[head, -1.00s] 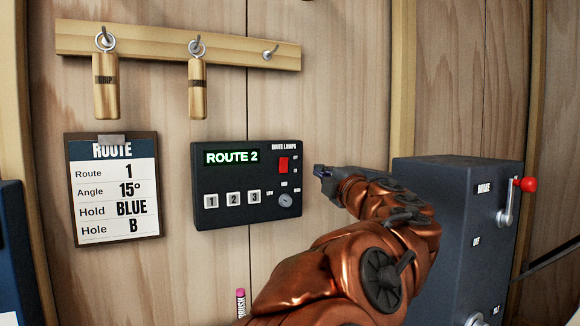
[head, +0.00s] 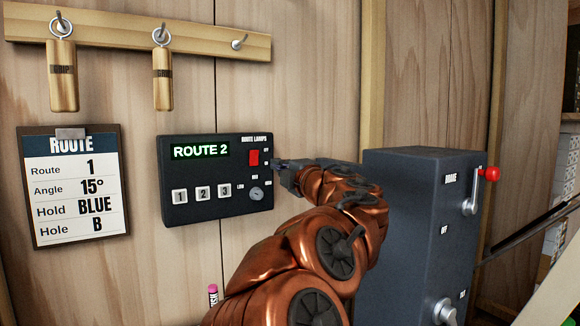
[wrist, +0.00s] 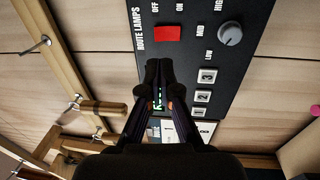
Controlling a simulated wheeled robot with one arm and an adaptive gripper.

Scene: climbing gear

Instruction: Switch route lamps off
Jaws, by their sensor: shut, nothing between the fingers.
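The dark route lamps box (head: 205,211) is on the wooden wall, its display reading ROUTE 2. Its red switch (head: 253,157) is at the upper right, with OFF and ON labels beside it. My gripper (head: 272,163) is shut and empty, with its tips just right of the switch in the head view. In the wrist view the shut fingertips (wrist: 160,63) point toward the red switch (wrist: 167,33), with a small gap between them in the picture. I cannot tell whether they touch the box. The fingers hide part of the display there.
Number buttons (head: 201,192) and a round knob (head: 256,194) are low on the box. A route card (head: 72,215) hangs left. A peg rail (head: 200,35) with hanging wooden grips is above. A dark cabinet (head: 405,235) with a red-tipped lever (head: 489,174) stands right.

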